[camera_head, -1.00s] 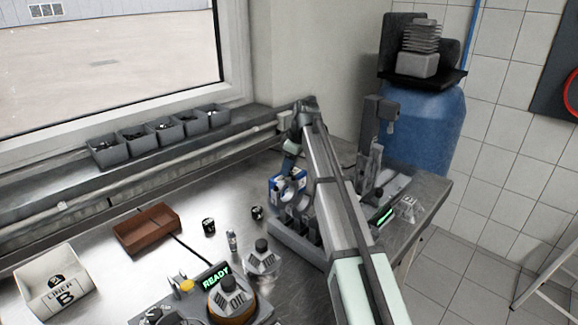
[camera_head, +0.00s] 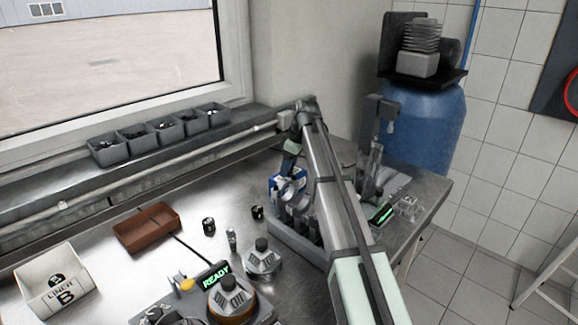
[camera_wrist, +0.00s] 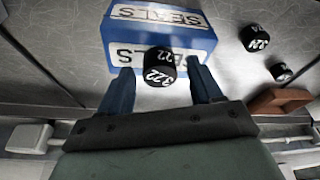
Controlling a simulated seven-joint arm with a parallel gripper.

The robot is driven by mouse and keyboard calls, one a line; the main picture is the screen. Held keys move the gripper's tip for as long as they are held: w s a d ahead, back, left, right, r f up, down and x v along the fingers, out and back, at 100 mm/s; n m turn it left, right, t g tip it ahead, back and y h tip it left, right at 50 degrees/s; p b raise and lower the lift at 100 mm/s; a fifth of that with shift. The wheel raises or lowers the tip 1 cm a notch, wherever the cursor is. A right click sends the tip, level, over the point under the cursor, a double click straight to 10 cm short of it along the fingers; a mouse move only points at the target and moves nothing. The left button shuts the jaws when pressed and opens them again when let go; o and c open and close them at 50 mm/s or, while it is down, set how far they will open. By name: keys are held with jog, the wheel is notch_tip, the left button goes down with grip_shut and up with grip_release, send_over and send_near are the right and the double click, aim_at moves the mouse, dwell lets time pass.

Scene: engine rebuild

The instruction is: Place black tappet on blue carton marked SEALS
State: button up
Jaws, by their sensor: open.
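The blue carton (camera_wrist: 155,44) with white SEALS labels is below my gripper in the wrist view. In the head view the carton (camera_head: 274,184) is partly hidden by my arm. A black tappet (camera_wrist: 160,67) with white number 322 appears to stand on the carton's near face. It lies between my gripper's fingers (camera_wrist: 163,80), which are spread with a gap visible on each side. My gripper (camera_head: 289,184) is at the carton in the head view, where this tappet cannot be made out.
Two other black tappets (camera_head: 209,225) (camera_head: 257,212) stand on the steel bench, left of the carton. A brown tray (camera_head: 121,237) and a LINER B box (camera_head: 33,291) are farther left. A grey slotted holder (camera_head: 287,240) stands close beside the carton.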

jog(key=v, duration=1.2)
jog(key=shift+r, duration=0.1)
